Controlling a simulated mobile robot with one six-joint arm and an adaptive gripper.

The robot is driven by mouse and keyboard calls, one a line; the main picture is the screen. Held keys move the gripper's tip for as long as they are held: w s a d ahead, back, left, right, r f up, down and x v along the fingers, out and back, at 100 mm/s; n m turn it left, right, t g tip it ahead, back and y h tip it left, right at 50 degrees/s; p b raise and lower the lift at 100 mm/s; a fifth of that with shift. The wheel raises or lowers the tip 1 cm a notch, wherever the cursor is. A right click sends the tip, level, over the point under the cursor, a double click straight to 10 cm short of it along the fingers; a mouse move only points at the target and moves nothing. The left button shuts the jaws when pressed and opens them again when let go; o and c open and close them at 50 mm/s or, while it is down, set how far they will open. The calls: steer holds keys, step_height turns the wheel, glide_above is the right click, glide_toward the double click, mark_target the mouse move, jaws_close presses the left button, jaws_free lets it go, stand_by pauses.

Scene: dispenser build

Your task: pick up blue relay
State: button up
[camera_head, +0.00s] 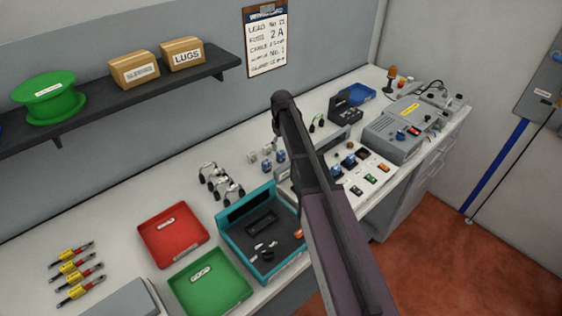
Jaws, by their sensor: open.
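Small blue blocks that look like relays show in two places on the bench. One pair, a blue block (267,166) and another blue block (281,155), stands just left of my arm, beside small pale blocks (252,157). Other blue pieces, one (350,160) and one nearer my arm (337,171), sit to the right of my arm among small coloured parts. I cannot tell which is the task's blue relay. My dark arm crosses the middle of the view and covers part of the bench. My gripper is not visible.
A teal bin (231,219), a red tray (148,233) and a green tray (237,296) stand at the front. Bent cable parts (222,183) lie behind them. A grey machine (391,139) and a blue tray (368,94) stand at right. The bench's back left is clear.

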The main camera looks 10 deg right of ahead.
mark_target(282, 153)
steer(key=shift+f+b, duration=0.4)
steer(key=shift+f, duration=0.3)
steer(key=shift+f, duration=0.1)
steer(key=shift+f+b, duration=2.5)
steer(key=shift+b, duration=0.1)
steer(key=c, duration=1.1)
